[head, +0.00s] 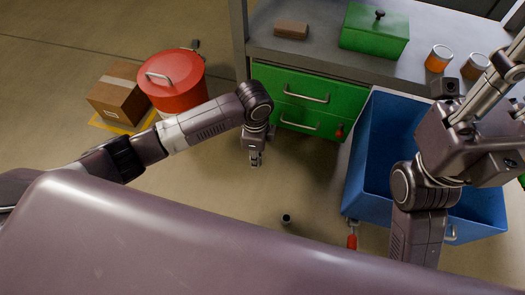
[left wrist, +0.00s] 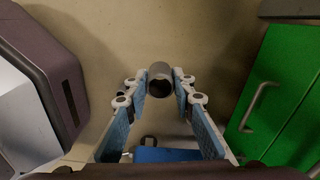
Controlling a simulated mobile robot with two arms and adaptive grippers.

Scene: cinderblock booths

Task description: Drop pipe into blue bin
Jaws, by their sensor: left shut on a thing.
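My left gripper (head: 255,160) hangs over the floor in front of the green drawers, pointing down. In the left wrist view its blue-padded fingers are shut on a grey hollow pipe (left wrist: 160,72), which sticks out at the fingertips with its open end showing. The blue bin (head: 375,170) stands to the right of this gripper, clear of it. My right arm crosses in front of the bin and hides part of its inside. My right gripper (head: 505,65) is at the upper right, partly cut off, and its finger state is unclear.
A workbench (head: 310,50) with green drawers (head: 305,100) is behind, holding a green toolbox (head: 375,30), a brown block (head: 291,30) and two cans. A red lidded container (head: 175,85) and a cardboard box (head: 118,95) stand left. A small dark cylinder (head: 287,218) is on the floor.

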